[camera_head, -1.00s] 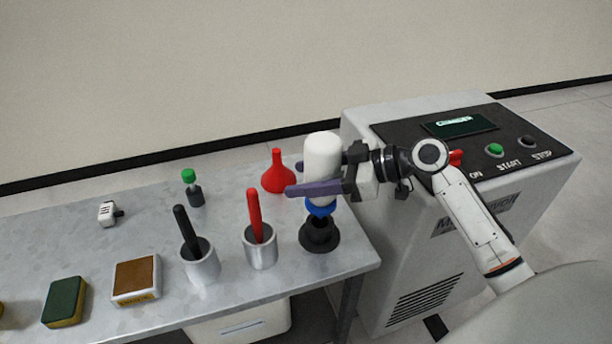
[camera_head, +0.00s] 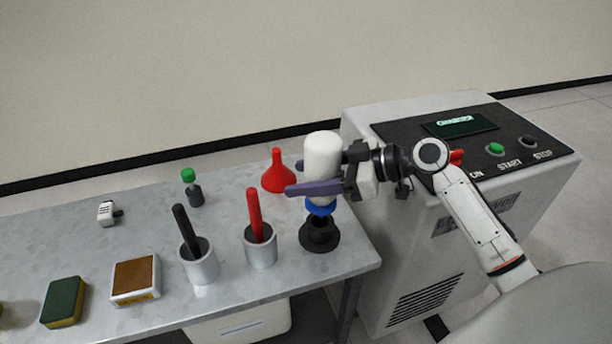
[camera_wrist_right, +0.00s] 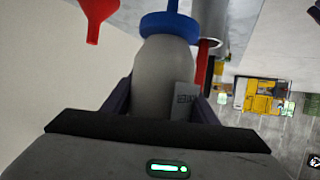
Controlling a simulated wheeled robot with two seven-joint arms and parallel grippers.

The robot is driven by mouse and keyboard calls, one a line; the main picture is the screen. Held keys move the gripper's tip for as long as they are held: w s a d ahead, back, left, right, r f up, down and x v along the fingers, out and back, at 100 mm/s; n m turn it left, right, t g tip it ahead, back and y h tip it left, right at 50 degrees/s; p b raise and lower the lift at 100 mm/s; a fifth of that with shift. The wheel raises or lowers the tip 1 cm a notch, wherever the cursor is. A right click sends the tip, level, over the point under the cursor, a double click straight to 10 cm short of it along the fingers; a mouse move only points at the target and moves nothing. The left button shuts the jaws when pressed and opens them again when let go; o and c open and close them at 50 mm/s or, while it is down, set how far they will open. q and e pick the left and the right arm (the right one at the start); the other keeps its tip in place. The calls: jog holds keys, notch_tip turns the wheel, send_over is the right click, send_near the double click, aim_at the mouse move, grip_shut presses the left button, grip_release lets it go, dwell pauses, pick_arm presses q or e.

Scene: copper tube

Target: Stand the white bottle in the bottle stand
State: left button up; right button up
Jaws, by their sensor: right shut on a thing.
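The white bottle (camera_head: 322,155) is held upside down, its blue cap (camera_head: 320,208) pointing down. My right gripper (camera_head: 318,176) is shut on the bottle's body from the right. In the right wrist view the bottle (camera_wrist_right: 166,75) sits between the two fingers, with its blue cap (camera_wrist_right: 172,24) at the top of the picture. The black bottle stand (camera_head: 319,238) is on the table directly below the cap. In the head view the cap overlaps the stand's top; I cannot tell whether they touch. My left gripper is not in view.
A red funnel (camera_head: 278,172) stands behind and left of the bottle. A metal cup with a red-handled tool (camera_head: 260,247) is close left of the stand, and another cup with a black handle (camera_head: 200,263) is further left. A grey machine (camera_head: 400,250) stands at the table's right.

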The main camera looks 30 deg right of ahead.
jog(key=shift+f+b, duration=2.3)
jog(key=shift+f, duration=0.3)
jog(key=o, duration=1.6)
jog(key=shift+f, duration=0.15)
